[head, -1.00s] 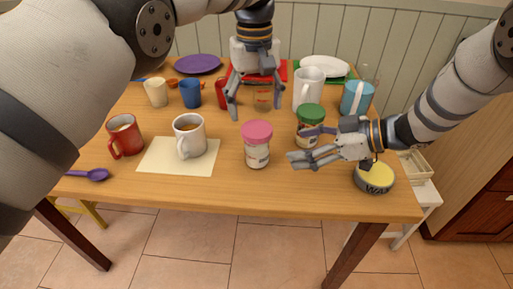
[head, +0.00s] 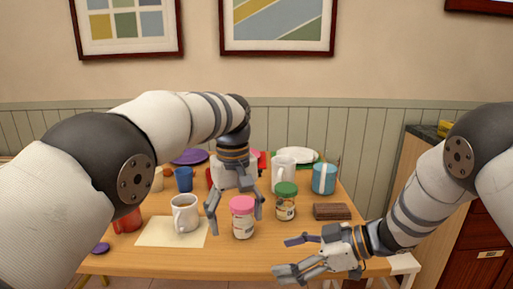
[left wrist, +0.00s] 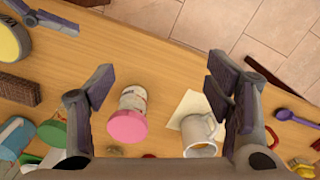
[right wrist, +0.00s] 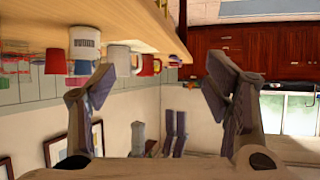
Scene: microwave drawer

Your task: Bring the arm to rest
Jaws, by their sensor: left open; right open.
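My left gripper (head: 233,215) is open and points down over the table (head: 290,258). In the head view it overlaps the pink-lidded jar (head: 242,218). My right gripper (head: 290,258) is open and empty at the table's front right edge. The right wrist view shows its fingers spread, with the mugs and the table off to the upper left.
The white mug (head: 185,213) stands on a cream sheet (head: 155,233). A green-lidded jar (head: 286,200), a brown block (head: 332,211), a tall white mug (head: 283,173) and a blue-green mug (head: 324,177) stand to the right. A red mug (head: 127,221) is at left.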

